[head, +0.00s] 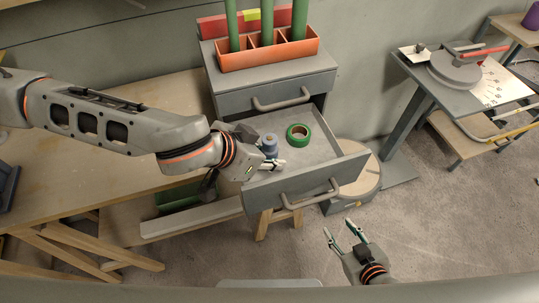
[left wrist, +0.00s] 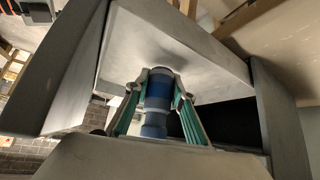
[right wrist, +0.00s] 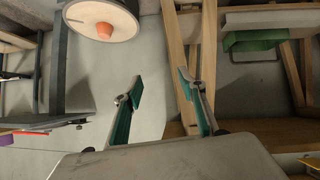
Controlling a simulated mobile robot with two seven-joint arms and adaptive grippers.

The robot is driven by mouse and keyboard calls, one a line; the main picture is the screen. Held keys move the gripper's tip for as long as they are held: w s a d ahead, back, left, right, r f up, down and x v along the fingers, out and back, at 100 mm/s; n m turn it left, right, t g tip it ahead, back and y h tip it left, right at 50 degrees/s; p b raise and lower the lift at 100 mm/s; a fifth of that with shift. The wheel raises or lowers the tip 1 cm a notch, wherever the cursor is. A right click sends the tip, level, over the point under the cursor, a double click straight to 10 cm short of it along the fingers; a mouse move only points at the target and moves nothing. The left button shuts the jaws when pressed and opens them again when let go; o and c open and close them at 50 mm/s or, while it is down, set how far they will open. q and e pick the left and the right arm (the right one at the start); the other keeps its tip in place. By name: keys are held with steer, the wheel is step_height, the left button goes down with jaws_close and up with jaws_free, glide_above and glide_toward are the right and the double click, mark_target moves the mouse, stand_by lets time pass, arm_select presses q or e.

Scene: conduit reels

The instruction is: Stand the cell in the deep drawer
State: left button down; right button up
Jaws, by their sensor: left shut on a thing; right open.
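The cell, a blue cylinder with grey-blue bands (head: 269,145), is upright inside the open deep drawer (head: 345,165), towards its left side. My left gripper (head: 272,163) reaches into the drawer from the left and is shut on the cell. The left wrist view shows the cell (left wrist: 158,95) between the green-padded fingers (left wrist: 158,110), its far end close to the pale drawer floor (left wrist: 175,40). I cannot tell whether it touches the floor. My right gripper (head: 338,230) is open and empty, low in front of the drawer; its fingers also show in the right wrist view (right wrist: 155,92).
A green tape ring (head: 298,134) lies in the drawer, right of the cell. A shut upper drawer (head: 280,97) is above, with an orange bin (head: 268,57) holding green tubes on top.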

arm_select(q)
steer(key=shift+f+b, duration=0.4)
steer(key=shift+b, duration=0.1)
steer(key=shift+f+b, duration=0.3)
steer(key=shift+b, duration=0.15)
steer(key=shift+r, duration=0.1)
steer(key=c, duration=1.8)
jaws_free()
steer(key=shift+o, duration=0.4)
steer(key=shift+r, duration=0.15)
